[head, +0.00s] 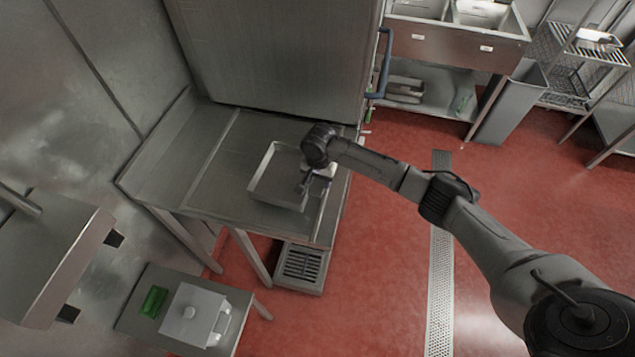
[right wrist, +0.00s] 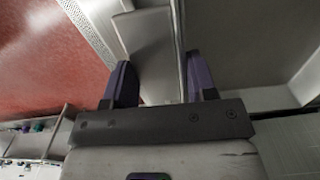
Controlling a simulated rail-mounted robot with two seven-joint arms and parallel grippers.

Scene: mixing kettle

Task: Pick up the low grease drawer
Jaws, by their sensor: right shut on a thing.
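The low grease drawer (head: 270,187) is a shallow, open grey metal tray on the steel table, near its right edge. My right gripper (head: 305,184) is at the tray's right side and shut on its thin wall. In the right wrist view, the two dark fingers of my right gripper (right wrist: 160,85) stand on either side of the thin upright wall of the drawer (right wrist: 179,50). I cannot tell whether the drawer is touching the table or just above it. My left gripper is not in view.
The steel table (head: 185,195) has a large metal cabinet (head: 275,50) behind it. A grated box (head: 302,266) stands on the red floor below. A low table at the front holds a white container (head: 192,314) and a green object (head: 154,301). Red floor at right is mostly clear.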

